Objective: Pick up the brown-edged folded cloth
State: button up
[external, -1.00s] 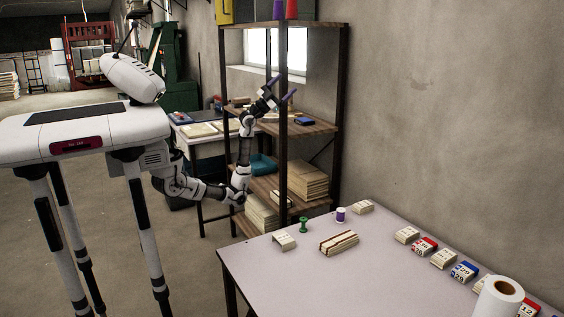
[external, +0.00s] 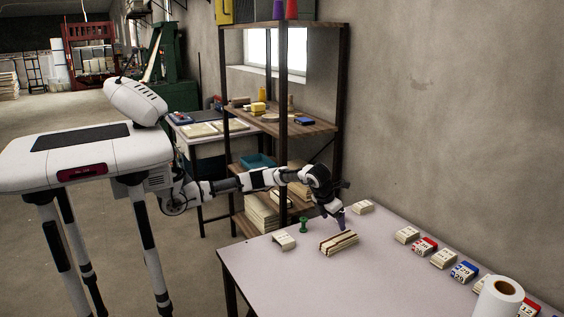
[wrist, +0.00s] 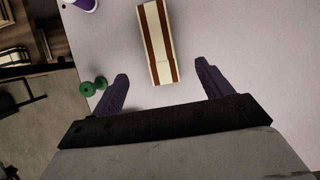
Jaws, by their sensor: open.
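The brown-edged folded cloth (external: 338,243) lies on the near part of the table as a cream block with brown stripes along its long sides. In the wrist view the cloth (wrist: 157,42) is at the top centre, just ahead of my gripper (wrist: 160,84). The two purple fingers are spread wide, one to each side of the line of the cloth, with nothing between them but the cloth's near end. In the external view my gripper (external: 340,220) points down close above the cloth; its far finger is hard to make out.
A green spool (external: 303,225) stands left of the cloth, and a purple-and-white spool (wrist: 85,4) shows in the wrist view. Bundles with red and blue labels and a white roll (external: 498,300) line the right. The front of the table is clear.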

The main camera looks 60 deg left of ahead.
aim_at(339, 239)
jog(key=x, duration=0.6)
jog(key=shift+w+f, duration=0.1)
jog(key=shift+f, duration=0.15)
jog(key=shift+b+x, duration=0.3)
jog(key=shift+x, duration=2.35)
jog(key=shift+a, duration=0.1)
jog(key=c, duration=1.1)
jog(key=shift+c, duration=0.3)
jog(key=shift+r, duration=0.15)
